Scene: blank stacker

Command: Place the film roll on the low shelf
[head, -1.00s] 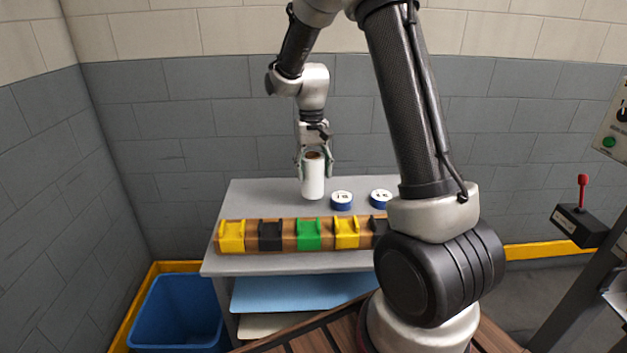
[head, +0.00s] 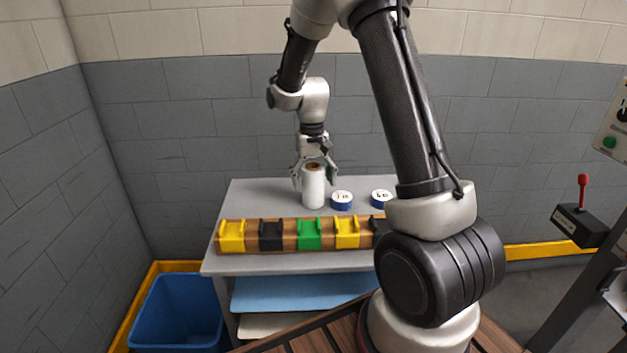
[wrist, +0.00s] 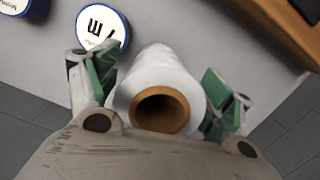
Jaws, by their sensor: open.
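The film roll (head: 313,191) is a white upright cylinder with a brown core, standing on the grey table top behind the row of coloured holders. My gripper (head: 315,184) is above and around its upper part, with the fingers spread on both sides. In the wrist view the film roll (wrist: 150,88) lies between the two green-padded fingers (wrist: 160,95), with small gaps visible beside it. The low shelf, under the table top, shows a light blue surface (head: 290,293); a paler surface (head: 265,325) lies below it.
Two blue-and-white labelled discs (head: 342,200) (head: 381,197) stand right of the roll. A wooden rail with yellow, black and green holders (head: 309,236) runs along the table's front. A blue bin (head: 177,312) stands at lower left. My arm hides the table's right part.

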